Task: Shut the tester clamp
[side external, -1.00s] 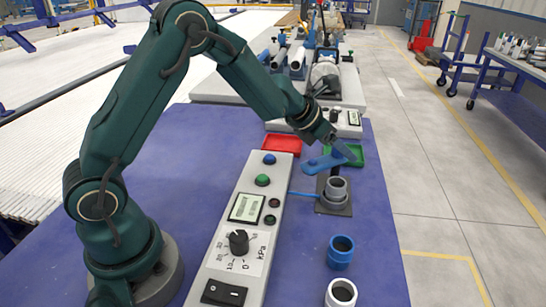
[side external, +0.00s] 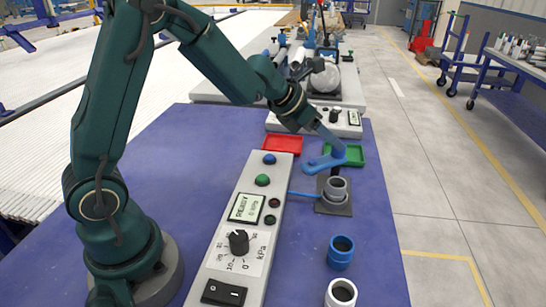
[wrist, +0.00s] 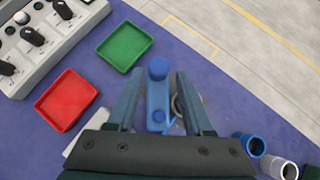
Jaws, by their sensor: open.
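The tester clamp's blue arm (side external: 322,162) shows behind a grey pipe piece (side external: 335,188), which stands upright on the tester's dark base plate (side external: 334,207). The clamp arm lies to the pipe's side rather than squarely over its opening. In the wrist view the blue clamp arm (wrist: 157,98), with a round knob at its far end, lies between the fingers of my open gripper (wrist: 157,82). The pipe's rim shows just right of it, partly hidden by my right finger. My gripper also shows in the side view (side external: 332,144), close at the knob; contact is unclear.
A grey control box (side external: 240,235) with a READY display stands left of the tester, joined by a blue tube. Red (side external: 283,144) and green (side external: 345,155) trays lie behind. A blue fitting (side external: 341,252) and a white-rimmed one (side external: 341,293) stand in front.

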